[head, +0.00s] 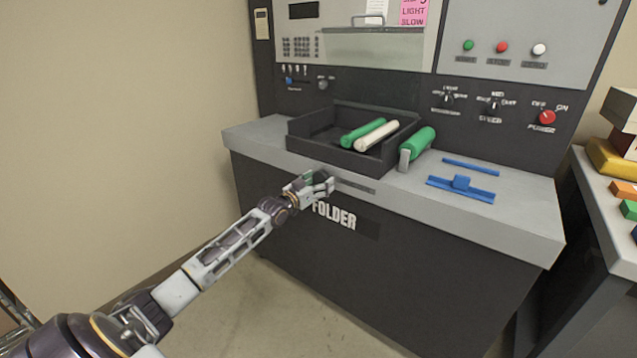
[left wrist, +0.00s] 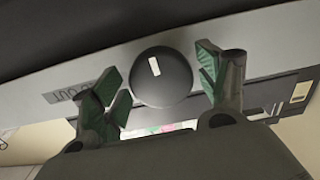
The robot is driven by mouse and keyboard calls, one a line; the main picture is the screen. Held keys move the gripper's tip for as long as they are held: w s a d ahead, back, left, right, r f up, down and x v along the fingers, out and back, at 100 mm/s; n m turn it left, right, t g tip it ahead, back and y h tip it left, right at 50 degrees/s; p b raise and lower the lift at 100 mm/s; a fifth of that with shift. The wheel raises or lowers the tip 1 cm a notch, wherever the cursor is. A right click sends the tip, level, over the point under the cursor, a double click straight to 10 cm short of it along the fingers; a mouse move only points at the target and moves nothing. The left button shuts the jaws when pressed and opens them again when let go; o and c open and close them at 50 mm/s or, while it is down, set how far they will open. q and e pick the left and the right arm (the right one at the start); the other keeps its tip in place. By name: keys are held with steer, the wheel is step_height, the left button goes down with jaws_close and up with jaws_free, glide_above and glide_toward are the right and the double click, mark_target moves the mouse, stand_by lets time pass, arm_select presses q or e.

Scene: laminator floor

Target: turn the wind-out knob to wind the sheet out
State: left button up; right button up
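The wind-out knob (left wrist: 162,77) is a round dark knob with a white mark, set on the grey front edge of the machine in the left wrist view. Part of a label (left wrist: 75,92) shows to its left. My left gripper (left wrist: 160,88) is open, with one green-padded finger on each side of the knob. I cannot tell whether the fingers touch it. In the head view my left gripper (head: 322,184) is at the counter's front edge and hides the knob. My right gripper is in neither view. No sheet can be made out.
A black tray (head: 312,146) with a green roll (head: 363,132) and a cream roll (head: 377,137) sits on the grey counter. Another green roller (head: 418,142) and blue guides (head: 460,188) lie to its right. The front panel reads FOLDER (head: 334,216). A side table stands at far right.

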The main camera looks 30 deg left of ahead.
arm_select(q)
steer(key=shift+r, duration=0.15)
steer(key=shift+s, duration=0.2)
steer(key=s+a, duration=0.1)
steer(key=s, duration=1)
steer(key=shift+s, duration=0.25)
stand_by(1.0)
stand_by(0.4)
